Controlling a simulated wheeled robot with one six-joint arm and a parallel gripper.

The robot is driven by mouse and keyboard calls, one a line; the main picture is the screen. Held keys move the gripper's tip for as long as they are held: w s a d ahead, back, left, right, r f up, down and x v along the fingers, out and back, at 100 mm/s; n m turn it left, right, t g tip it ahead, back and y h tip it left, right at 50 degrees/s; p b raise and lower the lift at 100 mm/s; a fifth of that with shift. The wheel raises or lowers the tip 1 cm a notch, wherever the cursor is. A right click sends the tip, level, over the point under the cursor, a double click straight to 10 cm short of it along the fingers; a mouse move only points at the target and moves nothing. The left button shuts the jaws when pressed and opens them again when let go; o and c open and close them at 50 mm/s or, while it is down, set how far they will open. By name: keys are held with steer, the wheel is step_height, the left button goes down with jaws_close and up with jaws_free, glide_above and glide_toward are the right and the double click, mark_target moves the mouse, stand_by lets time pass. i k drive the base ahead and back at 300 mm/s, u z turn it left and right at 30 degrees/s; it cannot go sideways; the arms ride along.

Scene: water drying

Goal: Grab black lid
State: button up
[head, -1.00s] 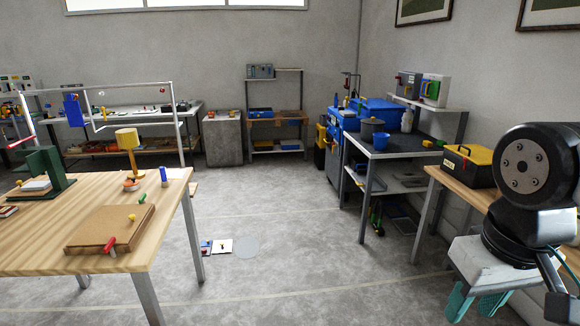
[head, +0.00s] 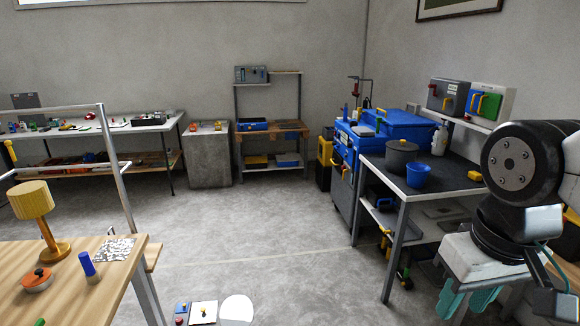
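A dark grey pot (head: 402,160) stands on the black-topped side table at the right. A dark lid (head: 403,146) with a small knob appears to sit on its top, though it is small and hard to make out. My gripper (head: 464,304) hangs low at the right edge of the view, with two teal fingers pointing down. The fingers stand apart with nothing seen between them. The gripper is nearer to me and well away from the pot. Part of it is hidden by my arm.
A blue bucket (head: 418,175) stands right beside the pot, at the front of the black-topped table (head: 452,172). A white bottle (head: 439,139) is behind. A wooden table (head: 80,296) with a yellow lamp (head: 36,212) is at the left. The floor between is largely clear.

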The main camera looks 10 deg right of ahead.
mark_target(401, 145)
steer(key=i, duration=3.55)
steer(key=z, duration=1.2)
